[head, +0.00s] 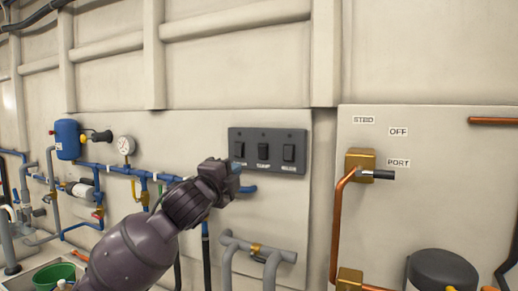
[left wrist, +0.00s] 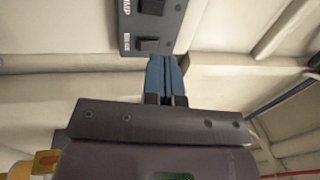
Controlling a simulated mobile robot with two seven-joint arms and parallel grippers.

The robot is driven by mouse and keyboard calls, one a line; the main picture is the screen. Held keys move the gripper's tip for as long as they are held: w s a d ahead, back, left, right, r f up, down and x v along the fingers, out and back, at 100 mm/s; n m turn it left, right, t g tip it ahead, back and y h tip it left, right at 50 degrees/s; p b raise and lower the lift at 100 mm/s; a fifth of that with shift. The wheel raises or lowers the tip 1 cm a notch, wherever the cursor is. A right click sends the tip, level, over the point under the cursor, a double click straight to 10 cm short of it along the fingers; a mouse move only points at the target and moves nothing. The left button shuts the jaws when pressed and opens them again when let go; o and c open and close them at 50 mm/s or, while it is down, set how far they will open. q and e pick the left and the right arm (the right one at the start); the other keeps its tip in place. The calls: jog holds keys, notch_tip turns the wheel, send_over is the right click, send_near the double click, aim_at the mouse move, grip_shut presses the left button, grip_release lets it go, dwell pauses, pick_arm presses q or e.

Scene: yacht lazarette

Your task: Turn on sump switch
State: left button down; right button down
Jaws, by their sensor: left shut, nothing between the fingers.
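The dark grey switch panel (head: 268,150) is fixed to the pale wall, with three black rocker switches in a row. The middle switch (head: 263,151) has a small label that seems to read SUMP, and the right switch (head: 289,153) seems to read BILGE. The left switch (head: 239,150) has its label partly covered by my gripper. My left gripper (head: 236,167) is shut and empty, with blue fingertips in front of the panel's lower left part. In the left wrist view the shut fingers (left wrist: 166,78) appear just below the panel's end (left wrist: 150,42). Contact and switch positions cannot be told.
Grey pipes (head: 255,248) stand below the panel. A brass valve (head: 360,165) with a copper pipe is on the right board. Blue pipes, a gauge (head: 125,145) and a blue tank (head: 67,139) are at the left. A green bucket (head: 55,273) is at lower left.

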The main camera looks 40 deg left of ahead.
aim_at(261, 149)
pick_arm(q)
jog(key=shift+s, duration=0.1)
pick_arm(e)
jog(key=shift+s+d, duration=0.1)
jog(key=shift+s, duration=0.05)
